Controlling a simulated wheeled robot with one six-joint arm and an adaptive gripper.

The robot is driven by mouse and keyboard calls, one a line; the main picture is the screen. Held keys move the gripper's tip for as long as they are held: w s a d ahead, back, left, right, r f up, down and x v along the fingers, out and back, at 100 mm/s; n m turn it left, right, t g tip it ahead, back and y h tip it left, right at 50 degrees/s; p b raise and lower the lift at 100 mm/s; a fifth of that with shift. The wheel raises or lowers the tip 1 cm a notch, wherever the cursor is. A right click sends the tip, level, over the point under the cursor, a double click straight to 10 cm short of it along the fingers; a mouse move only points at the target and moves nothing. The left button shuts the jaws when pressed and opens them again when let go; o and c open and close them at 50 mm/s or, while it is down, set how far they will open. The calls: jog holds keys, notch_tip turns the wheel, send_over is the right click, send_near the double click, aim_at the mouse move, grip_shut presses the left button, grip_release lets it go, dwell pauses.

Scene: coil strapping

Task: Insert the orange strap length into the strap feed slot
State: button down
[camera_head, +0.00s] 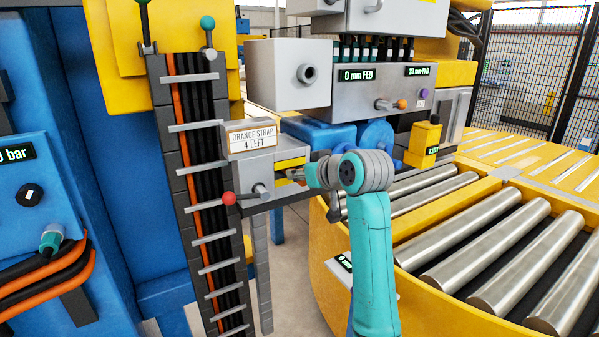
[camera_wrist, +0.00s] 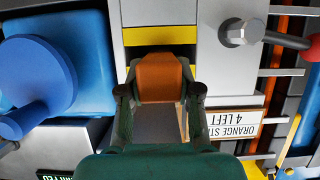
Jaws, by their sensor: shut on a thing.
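In the wrist view an orange piece (camera_wrist: 160,78), which looks like the strap length, is between the two dark fingers of my gripper (camera_wrist: 160,100). The gripper is shut on it. The piece lies in front of a grey holder with yellow edges (camera_wrist: 160,35). In the head view my gripper (camera_head: 300,174) is at the front of this grey holder (camera_head: 262,168), which is labelled "ORANGE STRAP 4 LEFT"; the strap is too small to make out there. A grey machine head (camera_head: 375,88) reading "0 mm FED" stands behind. I cannot tell which opening is the strap feed slot.
A red-knobbed lever (camera_head: 229,198) sticks out left of the holder. A vertical rack (camera_head: 200,200) carries black and orange straps. A yellow roller conveyor (camera_head: 470,235) fills the right side. A blue cylinder (camera_wrist: 35,80) is close on the left in the wrist view.

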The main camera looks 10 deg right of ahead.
jog(key=s+d, duration=0.3)
jog(key=s, duration=0.6)
dwell(1.9)
